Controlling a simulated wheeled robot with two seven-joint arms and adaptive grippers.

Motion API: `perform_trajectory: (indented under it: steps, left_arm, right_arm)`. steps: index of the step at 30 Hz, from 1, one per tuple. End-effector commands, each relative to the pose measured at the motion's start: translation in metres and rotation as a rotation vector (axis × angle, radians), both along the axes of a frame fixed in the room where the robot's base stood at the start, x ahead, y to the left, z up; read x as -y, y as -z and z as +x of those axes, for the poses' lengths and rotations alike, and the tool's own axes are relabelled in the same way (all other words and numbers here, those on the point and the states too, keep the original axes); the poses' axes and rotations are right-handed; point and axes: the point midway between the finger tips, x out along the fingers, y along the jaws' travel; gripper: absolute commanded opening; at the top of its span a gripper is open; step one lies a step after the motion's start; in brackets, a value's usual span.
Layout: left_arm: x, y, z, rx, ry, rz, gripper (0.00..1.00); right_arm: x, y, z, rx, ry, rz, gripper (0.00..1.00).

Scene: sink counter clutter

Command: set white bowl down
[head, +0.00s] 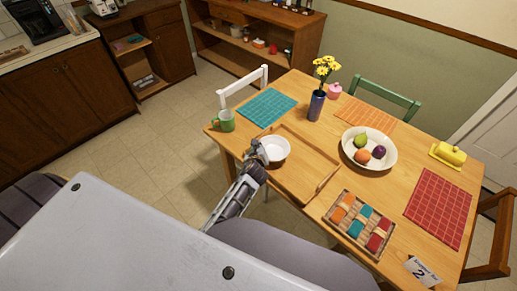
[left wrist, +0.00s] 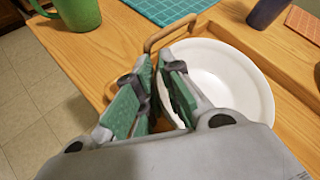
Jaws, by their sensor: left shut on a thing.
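The white bowl (head: 275,147) is at the left end of the wooden tray (head: 310,150) on the table. In the left wrist view the white bowl (left wrist: 235,85) fills the space right of the fingers. My left gripper (head: 259,152) is shut on the bowl's near-left rim, and its green-padded fingers (left wrist: 160,95) sit either side of the rim. The bowl looks upright. I cannot tell whether its base touches the tray floor. The tray's handle (left wrist: 175,34) shows just beyond the fingertips. My right gripper is not in view.
A green mug (head: 227,121) and teal placemat (head: 267,109) lie beyond the bowl. A blue vase (head: 316,105) with yellow flowers, a fruit plate (head: 347,151) and a box of rolled cloths (head: 359,224) stand around the tray. The tray's right part is empty.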

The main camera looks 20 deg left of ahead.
Motion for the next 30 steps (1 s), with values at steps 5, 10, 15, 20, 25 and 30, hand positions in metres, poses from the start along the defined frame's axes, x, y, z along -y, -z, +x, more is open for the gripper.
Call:
perform_trajectory:
  steps: [5,10,15,20,25,30]
  left_arm:
    - [0.0003,-0.0002,0.0007,0.003,0.0,0.0,0.0]
    - [0.0003,0.0003,0.0007,0.003,0.0,0.0,0.0]
    - [0.0003,0.0017,0.0001,0.001,0.001,0.0,0.26]
    - [0.0003,0.0017,0.0001,0.001,0.001,0.0,0.31]
    - [0.0004,0.0016,0.0001,0.001,0.001,0.0,0.31]
    - [0.0009,-0.0001,-0.0015,0.001,0.001,0.0,0.31]
  right_arm:
    - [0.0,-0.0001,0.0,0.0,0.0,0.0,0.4]
    - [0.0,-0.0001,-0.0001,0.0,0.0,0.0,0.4]
    - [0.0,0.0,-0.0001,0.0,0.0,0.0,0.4]
    - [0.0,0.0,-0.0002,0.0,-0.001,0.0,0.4]
    - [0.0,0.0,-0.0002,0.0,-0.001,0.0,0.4]
    - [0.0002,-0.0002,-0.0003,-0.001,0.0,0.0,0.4]
